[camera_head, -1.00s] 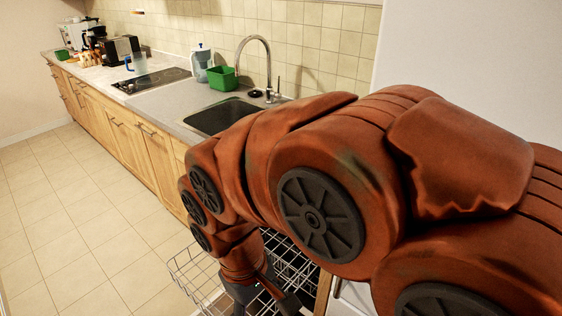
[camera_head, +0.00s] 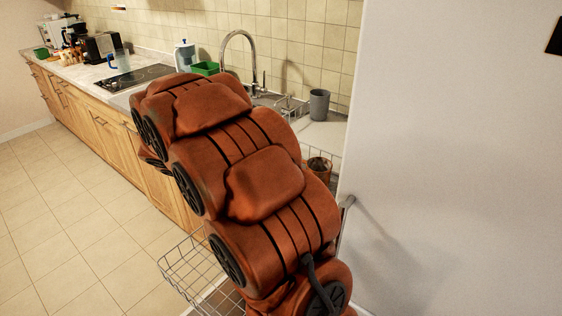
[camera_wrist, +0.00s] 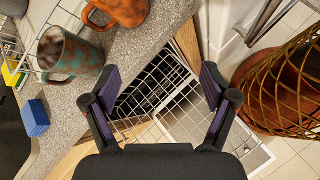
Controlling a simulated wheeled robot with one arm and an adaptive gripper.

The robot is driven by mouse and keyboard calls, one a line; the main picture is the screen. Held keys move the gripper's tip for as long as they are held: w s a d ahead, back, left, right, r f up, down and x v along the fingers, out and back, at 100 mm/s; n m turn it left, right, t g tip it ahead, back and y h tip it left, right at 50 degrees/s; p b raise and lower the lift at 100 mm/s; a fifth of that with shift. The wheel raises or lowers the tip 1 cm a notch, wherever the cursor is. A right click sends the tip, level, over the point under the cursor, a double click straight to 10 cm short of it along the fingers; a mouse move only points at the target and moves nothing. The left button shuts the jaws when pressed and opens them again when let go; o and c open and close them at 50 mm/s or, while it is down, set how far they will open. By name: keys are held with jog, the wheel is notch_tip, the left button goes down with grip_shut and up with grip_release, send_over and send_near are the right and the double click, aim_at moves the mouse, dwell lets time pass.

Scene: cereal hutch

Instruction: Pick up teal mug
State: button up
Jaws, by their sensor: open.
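The teal mug (camera_wrist: 75,55), mottled teal and brown, stands on the speckled grey counter (camera_wrist: 125,62) at the upper left of the wrist view. Its handle points down and left in the picture. My gripper (camera_wrist: 158,84) is open and empty, its two fingers apart to the right of the mug, over the gap beside the counter edge. The gripper does not touch the mug. In the head view my arm hides the gripper, and I cannot make out the teal mug there.
An orange mug (camera_wrist: 120,10) stands close beside the teal one. A blue sponge (camera_wrist: 34,118) and a wire rack lie left of it. A woven gold basket (camera_wrist: 285,85) is at the right. An open dishwasher rack (camera_head: 188,268) lies below; a grey cup (camera_head: 319,105) stands by the wall.

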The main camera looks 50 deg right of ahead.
jog(key=w+d+f+n+h, duration=0.1)
jog(key=w+d+n, duration=0.1)
jog(key=w+d, duration=0.1)
jog(key=w+d+f+n+t+h, duration=0.1)
jog(key=w+d+n, duration=0.1)
jog(key=w, duration=0.3)
jog(key=w+d+f+n+h, duration=0.1)
jog(key=w+d+f+n, duration=0.1)
jog(key=w+d, duration=0.2)
jog(key=shift+w+d+n+t+h, duration=0.2)
jog(key=shift+d+n+t+h, duration=0.1)
jog(key=shift+n+h, duration=0.1)
jog(key=shift+p+x, duration=0.55)
jog(key=shift+x, duration=0.6)
jog(key=d, duration=0.1)
jog(key=d+p, duration=0.1)
jog(key=d, duration=0.1)
jog(key=d+p, duration=0.1)
jog(key=shift+s+d+f, duration=0.25)
jog(key=shift+d, duration=0.1)
jog(key=shift+d+f, duration=0.25)
jog(key=shift+d, duration=0.1)
jog(key=c, duration=1.1)
jog(key=shift+o, duration=0.2)
jog(key=shift+r, duration=0.15)
